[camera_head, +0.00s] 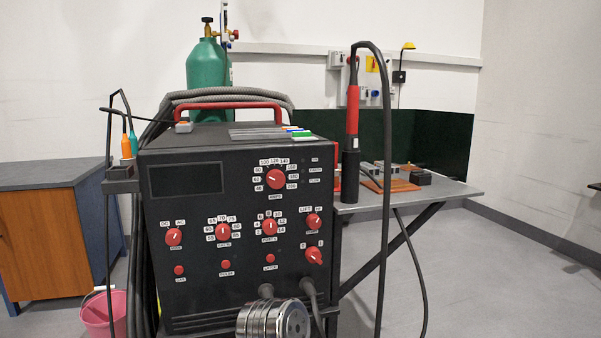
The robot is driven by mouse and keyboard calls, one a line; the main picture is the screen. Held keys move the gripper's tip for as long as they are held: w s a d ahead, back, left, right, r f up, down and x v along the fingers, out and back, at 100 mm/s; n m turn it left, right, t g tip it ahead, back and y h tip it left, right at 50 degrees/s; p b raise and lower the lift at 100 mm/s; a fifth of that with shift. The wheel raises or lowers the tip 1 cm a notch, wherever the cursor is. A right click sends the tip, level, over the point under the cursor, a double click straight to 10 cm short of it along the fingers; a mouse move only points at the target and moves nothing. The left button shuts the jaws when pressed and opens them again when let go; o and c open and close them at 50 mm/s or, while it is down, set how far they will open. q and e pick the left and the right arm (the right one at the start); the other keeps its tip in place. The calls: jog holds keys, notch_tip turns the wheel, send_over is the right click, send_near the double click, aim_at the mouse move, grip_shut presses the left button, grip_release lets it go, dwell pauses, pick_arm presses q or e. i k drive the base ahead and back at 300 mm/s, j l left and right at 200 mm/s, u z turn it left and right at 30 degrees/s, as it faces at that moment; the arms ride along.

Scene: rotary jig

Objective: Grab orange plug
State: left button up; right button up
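The orange plug (126,146) stands upright at the left of the welding machine, with a dark cable rising from its top. A teal plug (133,143) stands close beside it on the right. Both sit in or on a small black holder (121,186) at the machine's left side; their lower ends are hidden. The black welding machine (240,290) with red knobs fills the middle of the view. Neither of my grippers is in view.
A torch with a red handle (352,110) stands at the machine's right, its cable looping down. Shiny metal rings (290,322) are at the bottom centre. A grey table (445,190) is at right, a cabinet (45,235) and pink bucket (97,318) at left.

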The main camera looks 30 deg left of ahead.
aim_at(126, 152)
jog(key=u, duration=2.1)
